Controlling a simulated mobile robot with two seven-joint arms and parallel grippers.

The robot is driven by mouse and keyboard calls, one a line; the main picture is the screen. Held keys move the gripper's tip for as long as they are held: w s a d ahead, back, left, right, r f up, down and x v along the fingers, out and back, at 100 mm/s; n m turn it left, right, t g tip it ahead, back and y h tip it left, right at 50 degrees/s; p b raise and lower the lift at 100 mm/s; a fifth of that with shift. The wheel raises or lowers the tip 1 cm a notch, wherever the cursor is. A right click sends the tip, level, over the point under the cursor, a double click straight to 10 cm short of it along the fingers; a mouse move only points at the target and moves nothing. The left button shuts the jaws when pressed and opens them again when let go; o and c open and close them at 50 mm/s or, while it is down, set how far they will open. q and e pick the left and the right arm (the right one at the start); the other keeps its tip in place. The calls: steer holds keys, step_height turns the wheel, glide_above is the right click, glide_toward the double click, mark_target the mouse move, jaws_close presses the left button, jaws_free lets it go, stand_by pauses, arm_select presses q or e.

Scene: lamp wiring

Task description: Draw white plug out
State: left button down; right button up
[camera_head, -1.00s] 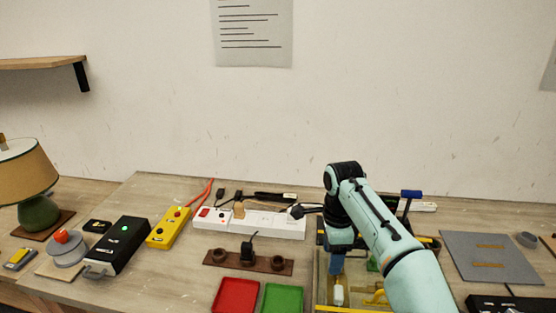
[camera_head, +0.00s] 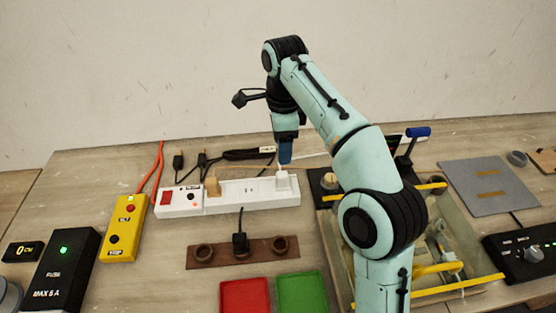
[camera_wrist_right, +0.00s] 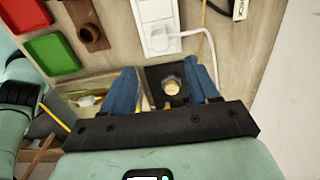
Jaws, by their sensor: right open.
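The white plug (camera_head: 282,181) stands at the right end of the white power strip (camera_head: 184,212). It also shows in the wrist view (camera_wrist_right: 158,42), with its white cord looping off to the right. My right gripper (camera_head: 285,160) points down just above and behind the plug in the head view. In the wrist view its blue fingers (camera_wrist_right: 163,88) are spread wide with nothing held. The plug lies beyond the fingertips there, apart from them. How deep the plug sits in its socket I cannot tell. My left gripper is not in view.
A tan plug (camera_head: 211,187) stands on the strip. A brown socket bar (camera_head: 218,255) with a black plug lies in front. A tray with yellow bars (camera_head: 450,268), red and green trays (camera_head: 245,296), a yellow switch box (camera_head: 125,228) and a black fuse box (camera_head: 66,266) stand around.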

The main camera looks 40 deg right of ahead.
mark_target(282, 174)
step_height(282, 174, down, 12)
steer(key=b, duration=0.4)
steer(key=shift+r, duration=0.25)
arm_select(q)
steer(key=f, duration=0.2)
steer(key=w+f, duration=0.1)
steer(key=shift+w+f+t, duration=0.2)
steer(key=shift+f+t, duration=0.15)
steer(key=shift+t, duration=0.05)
arm_select(e)
jaws_close()
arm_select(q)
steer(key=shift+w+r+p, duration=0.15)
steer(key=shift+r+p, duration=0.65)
arm_select(e)
steer(key=shift+r, duration=0.6)
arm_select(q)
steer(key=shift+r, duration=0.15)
arm_select(e)
steer(key=shift+r, duration=0.15)
